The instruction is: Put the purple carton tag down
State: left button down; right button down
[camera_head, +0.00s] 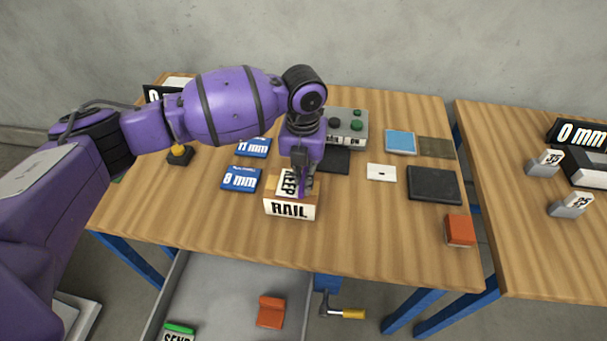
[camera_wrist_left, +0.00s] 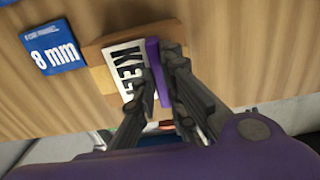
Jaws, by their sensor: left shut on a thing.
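The purple carton tag (camera_wrist_left: 152,70) is a thin purple piece standing on edge between my left gripper's dark fingers (camera_wrist_left: 166,78) in the left wrist view. The left gripper is shut on the tag. A white KEEP label (camera_wrist_left: 125,62) lies on the carton top beside the tag. I cannot tell whether the tag touches the carton. My right gripper is not in view.
Blue 8 mm (camera_head: 241,178) and 11 mm (camera_head: 254,147) boxes lie left of the carton. A grey button box (camera_head: 347,128) stands behind it. A white plate (camera_head: 381,173) and dark pad (camera_head: 434,185) lie right. An open drawer (camera_head: 215,290) is below the front edge.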

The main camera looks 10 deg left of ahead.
aim_at(303, 178)
pick_arm(q)
jog(key=shift+f, duration=0.2)
jog(key=c, duration=1.8)
grip_release()
jog(key=shift+r, duration=0.1)
notch_tip(303, 178, up, 12)
jog(key=shift+r, duration=0.1)
